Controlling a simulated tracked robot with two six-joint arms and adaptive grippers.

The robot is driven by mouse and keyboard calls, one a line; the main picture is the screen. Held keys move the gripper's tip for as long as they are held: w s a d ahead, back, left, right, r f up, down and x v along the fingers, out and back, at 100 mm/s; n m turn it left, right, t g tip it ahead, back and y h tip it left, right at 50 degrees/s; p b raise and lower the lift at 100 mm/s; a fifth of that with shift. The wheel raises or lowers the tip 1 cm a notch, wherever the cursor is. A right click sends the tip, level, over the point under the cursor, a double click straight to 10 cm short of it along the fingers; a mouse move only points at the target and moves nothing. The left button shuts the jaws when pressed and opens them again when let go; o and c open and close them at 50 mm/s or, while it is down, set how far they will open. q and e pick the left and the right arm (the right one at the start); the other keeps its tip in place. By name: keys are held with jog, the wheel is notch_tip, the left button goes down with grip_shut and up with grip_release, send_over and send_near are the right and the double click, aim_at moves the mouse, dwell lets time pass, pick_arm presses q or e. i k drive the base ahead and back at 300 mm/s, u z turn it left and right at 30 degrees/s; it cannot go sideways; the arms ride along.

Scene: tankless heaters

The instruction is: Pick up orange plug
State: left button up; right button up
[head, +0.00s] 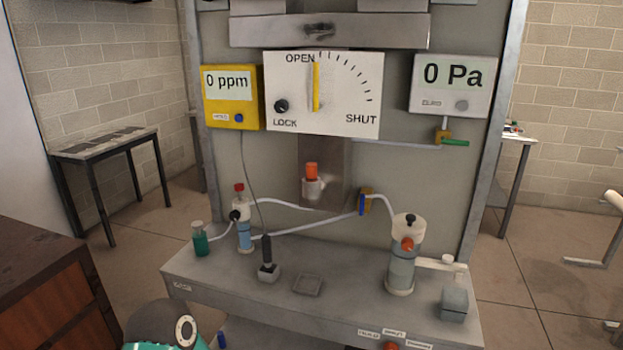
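An orange plug (311,170) sits upright on top of a pale fitting (313,189) in front of the grey panel, below the dial board. A second orange piece (407,244) is on the side of the clear cylinder (402,262) at the right of the bench. Another orange piece (390,346) shows partly at the bottom edge. I cannot tell from looks alone which is the task's plug. A rounded teal and dark part at the bottom left looks like part of my arm. No gripper fingers show.
The grey bench (345,305) carries a green bottle (200,240), a red-capped vessel (243,225), a black probe (267,252), a small square plate (307,284) and a grey block (454,304). White tubes cross behind. A wooden cabinet (50,290) stands at left.

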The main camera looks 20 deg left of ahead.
aim_at(312, 177)
jog(key=k, duration=1.3)
jog(key=u, duration=0.35)
jog(key=i, duration=0.9)
jog(key=u, duration=0.55)
jog(key=i, duration=0.9)
jog(key=z, duration=0.4)
